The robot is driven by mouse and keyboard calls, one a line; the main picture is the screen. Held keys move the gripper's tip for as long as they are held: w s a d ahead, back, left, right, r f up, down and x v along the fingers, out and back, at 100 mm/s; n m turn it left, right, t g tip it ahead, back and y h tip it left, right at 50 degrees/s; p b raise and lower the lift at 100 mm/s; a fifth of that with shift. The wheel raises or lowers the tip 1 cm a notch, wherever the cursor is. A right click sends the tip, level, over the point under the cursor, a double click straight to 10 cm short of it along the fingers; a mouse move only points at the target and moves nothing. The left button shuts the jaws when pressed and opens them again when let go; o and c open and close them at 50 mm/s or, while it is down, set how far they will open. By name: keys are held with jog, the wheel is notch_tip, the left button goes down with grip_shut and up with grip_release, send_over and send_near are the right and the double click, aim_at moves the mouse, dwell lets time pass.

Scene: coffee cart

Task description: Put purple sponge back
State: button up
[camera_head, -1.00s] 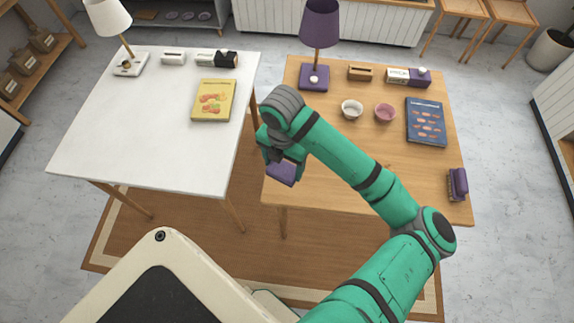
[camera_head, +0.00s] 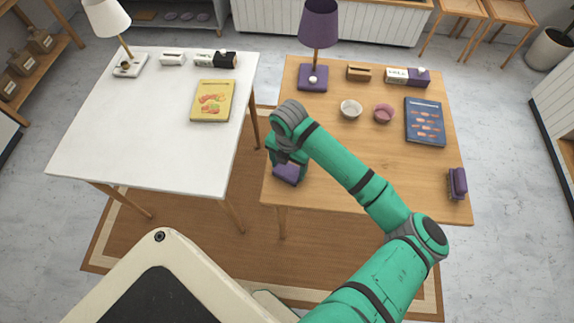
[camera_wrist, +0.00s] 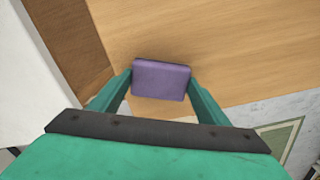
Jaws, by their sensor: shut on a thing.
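The purple sponge (camera_wrist: 161,80) is a small rounded block between my gripper's two fingers in the wrist view. My gripper (camera_wrist: 160,88) is shut on it. In the head view the sponge (camera_head: 287,173) shows below my gripper (camera_head: 284,165), at the front left corner of the wooden table (camera_head: 340,185). I cannot tell whether the sponge touches the tabletop. My wrist hides part of it in the head view.
A purple brush (camera_head: 457,184) lies at the table's right edge. A blue book (camera_head: 425,122), a white bowl (camera_head: 350,109), a pink bowl (camera_head: 383,114) and a purple lamp (camera_head: 318,40) stand farther back. A white table (camera_head: 130,120) is to the left, across a gap.

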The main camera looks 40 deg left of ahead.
jog(key=shift+f, duration=0.15)
jog(key=o, duration=1)
